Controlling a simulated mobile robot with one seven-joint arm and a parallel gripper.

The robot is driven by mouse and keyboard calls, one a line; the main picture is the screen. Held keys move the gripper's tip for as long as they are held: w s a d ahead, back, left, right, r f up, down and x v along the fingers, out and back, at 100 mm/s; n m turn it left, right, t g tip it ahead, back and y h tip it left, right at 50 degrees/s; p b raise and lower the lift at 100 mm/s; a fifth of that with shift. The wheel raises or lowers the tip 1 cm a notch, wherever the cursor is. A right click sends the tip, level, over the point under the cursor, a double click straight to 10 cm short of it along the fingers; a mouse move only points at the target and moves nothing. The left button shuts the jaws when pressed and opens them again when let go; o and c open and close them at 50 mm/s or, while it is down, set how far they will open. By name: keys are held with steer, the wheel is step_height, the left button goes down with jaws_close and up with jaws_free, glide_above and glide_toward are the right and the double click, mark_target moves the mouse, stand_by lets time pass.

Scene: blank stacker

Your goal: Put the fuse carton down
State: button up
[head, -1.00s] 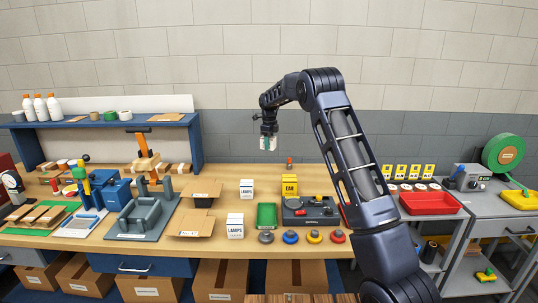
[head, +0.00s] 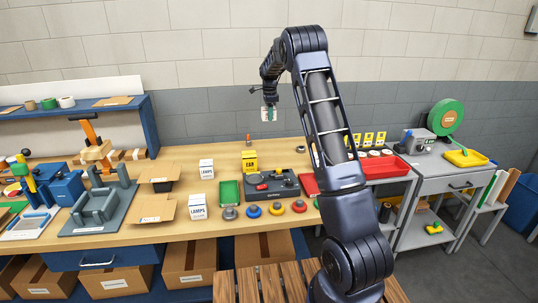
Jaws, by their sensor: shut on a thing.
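The fuse carton (head: 268,115), small and white with a teal band, hangs in the air above the back of the workbench in the head view. My gripper (head: 270,105) is shut on it from above. The carton is well clear of the wooden bench top (head: 220,157), against the grey wall. The finger contact is too small to make out in detail.
A green tray (head: 229,192), a dark device (head: 272,185) and coloured knobs (head: 276,208) are nearby. A red tray (head: 388,168) lies right. Bare wood shows along the back.

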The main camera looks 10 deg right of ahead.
mark_target(270, 154)
step_height(270, 154, down, 20)
steer(key=shift+r, duration=0.1)
stand_by(0.5)
steer(key=o, duration=1)
steer(key=shift+d+f, duration=0.1)
steer(key=shift+f, duration=0.1)
steer(key=shift+r, duration=0.15)
